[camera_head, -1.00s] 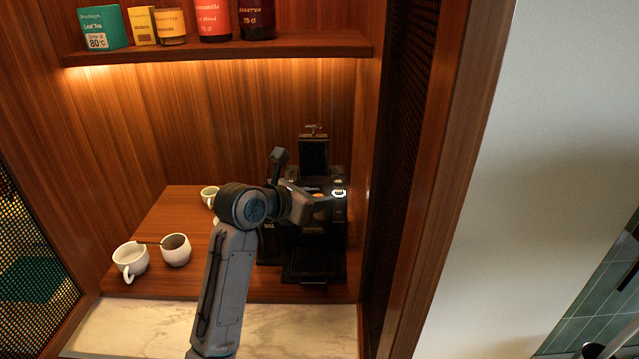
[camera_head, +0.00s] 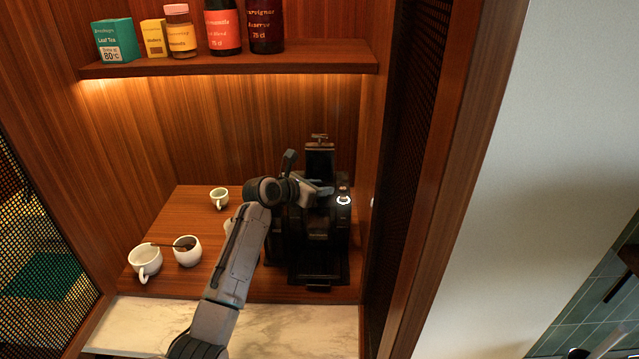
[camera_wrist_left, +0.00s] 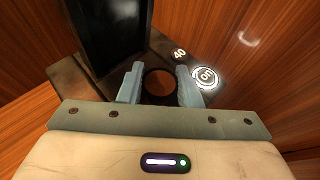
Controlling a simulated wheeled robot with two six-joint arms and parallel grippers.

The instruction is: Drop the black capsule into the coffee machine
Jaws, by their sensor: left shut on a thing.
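The black coffee machine (camera_head: 335,240) stands at the right of the wooden counter. Its lid (camera_head: 320,160) is raised, and it also shows in the left wrist view (camera_wrist_left: 110,30). My left gripper (camera_head: 322,191) is over the top of the machine, in front of the raised lid. In the left wrist view its two fingers (camera_wrist_left: 159,86) are shut on a round thing with a dark rim and brown middle, which looks like the black capsule (camera_wrist_left: 159,99). The capsule's underside and the machine's opening are hidden. My right gripper is not in view.
A lit "On" button (camera_wrist_left: 206,76) and a "40" button (camera_wrist_left: 179,54) lie beside the fingers. White cups (camera_head: 145,262) stand at the left of the counter. A wooden side wall (camera_head: 369,180) is close on the right. A shelf (camera_head: 230,63) with bottles and boxes is above.

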